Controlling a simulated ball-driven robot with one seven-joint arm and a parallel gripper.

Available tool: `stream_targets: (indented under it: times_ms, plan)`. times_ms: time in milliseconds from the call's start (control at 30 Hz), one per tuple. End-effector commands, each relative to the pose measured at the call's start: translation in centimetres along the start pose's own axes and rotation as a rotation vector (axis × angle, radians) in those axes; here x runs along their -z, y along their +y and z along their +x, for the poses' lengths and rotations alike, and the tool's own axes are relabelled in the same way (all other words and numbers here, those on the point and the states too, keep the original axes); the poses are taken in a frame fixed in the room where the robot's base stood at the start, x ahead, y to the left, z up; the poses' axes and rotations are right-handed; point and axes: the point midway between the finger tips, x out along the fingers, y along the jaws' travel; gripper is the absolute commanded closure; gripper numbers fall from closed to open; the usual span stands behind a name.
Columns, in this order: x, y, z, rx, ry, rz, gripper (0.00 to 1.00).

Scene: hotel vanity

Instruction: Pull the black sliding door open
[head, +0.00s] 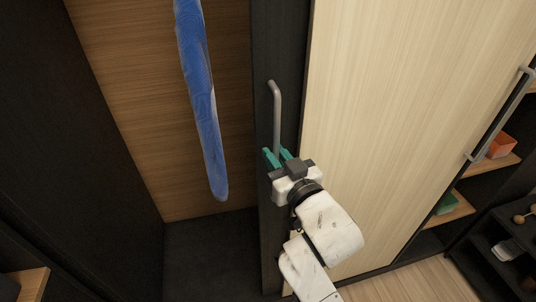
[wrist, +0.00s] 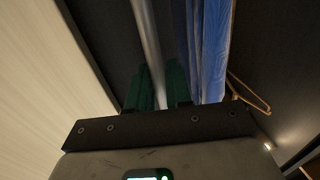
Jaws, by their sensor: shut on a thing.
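The black sliding door shows in the head view as a dark vertical frame (head: 273,45) beside a pale wood panel (head: 390,110). A grey bar handle (head: 276,105) stands upright on the dark frame. My gripper (head: 277,155) is shut on the lower part of this handle, with its green fingers on either side of it. In the wrist view the handle (wrist: 148,45) runs up from between the green fingers (wrist: 157,88). The handle's lower end is hidden by my gripper.
Left of the door frame is an open compartment with a wood back (head: 145,95) and a hanging blue garment (head: 203,110). At the right are a second grey handle (head: 501,115) and shelves with an orange box (head: 500,146) and a green item (head: 446,204).

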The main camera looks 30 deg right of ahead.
Motion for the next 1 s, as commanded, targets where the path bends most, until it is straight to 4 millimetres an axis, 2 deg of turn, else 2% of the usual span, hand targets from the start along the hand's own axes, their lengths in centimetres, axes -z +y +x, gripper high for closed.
stream_targets:
  times_ms: [467,500,633,867,1000]
  plan:
    - [-0.07,0.31,-0.03,0.0,-0.002,0.0,1.0]
    - [-0.07,0.32,-0.03,0.0,-0.002,0.0,0.79]
    - [-0.05,0.3,-0.03,0.0,-0.001,0.0,0.66]
    - [-0.02,0.27,-0.06,0.001,0.0,0.0,0.66]
    - [-0.18,0.27,-0.9,0.001,0.0,-0.001,0.66]
